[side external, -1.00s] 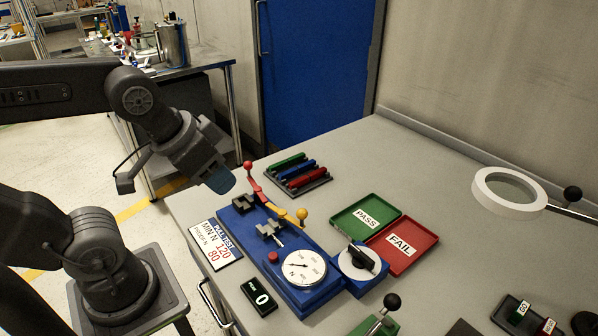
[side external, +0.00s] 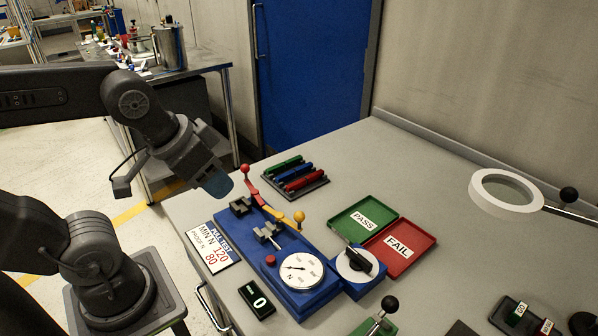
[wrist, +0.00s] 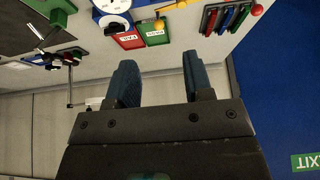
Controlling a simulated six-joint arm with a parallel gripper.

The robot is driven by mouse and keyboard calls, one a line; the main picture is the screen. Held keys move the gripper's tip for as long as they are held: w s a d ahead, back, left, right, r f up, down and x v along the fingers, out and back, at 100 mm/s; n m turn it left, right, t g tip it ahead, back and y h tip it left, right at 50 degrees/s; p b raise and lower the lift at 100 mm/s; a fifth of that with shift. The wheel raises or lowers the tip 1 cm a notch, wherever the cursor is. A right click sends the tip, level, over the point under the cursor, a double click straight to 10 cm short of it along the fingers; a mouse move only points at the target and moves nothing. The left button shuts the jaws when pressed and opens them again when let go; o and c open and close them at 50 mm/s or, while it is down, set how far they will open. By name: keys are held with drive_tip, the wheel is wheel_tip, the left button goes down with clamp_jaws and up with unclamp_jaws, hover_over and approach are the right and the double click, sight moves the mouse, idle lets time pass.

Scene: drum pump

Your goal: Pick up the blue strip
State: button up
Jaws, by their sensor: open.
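The blue strip (side external: 293,172) lies in a dark rack (side external: 316,185) on the grey bench, between a green strip (side external: 284,163) and a red strip (side external: 304,179). In the wrist view the blue strip (wrist: 222,18) shows near the top edge, beside the red and green ones. My gripper (side external: 222,190) hangs at the bench's left edge, left of the rack and apart from it. In the wrist view my gripper (wrist: 160,80) has its two blue-grey fingers spread with nothing between them.
A blue pull tester (side external: 262,245) with a dial, clamps and a red-yellow lever stands just in front of the rack. Green PASS (side external: 345,226) and red FAIL (side external: 418,250) trays lie to its right. A ring magnifier (side external: 506,192) stands at the right. The bench behind the rack is clear.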

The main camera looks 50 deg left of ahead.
drive_tip(key=w+a+r+g, duration=0.1)
drive_tip(key=w+a+r, duration=0.25)
drive_tip(key=w, duration=0.55)
drive_tip(key=g, duration=0.5)
hover_over(301, 167)
wheel_tip(301, 167, down, 13)
drive_tip(key=f, duration=0.8)
drive_tip(key=shift+w+f, duration=0.15)
drive_tip(key=shift+w, duration=0.15)
drive_tip(key=shift+s+f, duration=0.15)
drive_tip(key=shift+f, duration=1.25)
drive_tip(key=shift+s+f, duration=0.15)
drive_tip(key=shift+f, duration=1.2)
clamp_jaws()
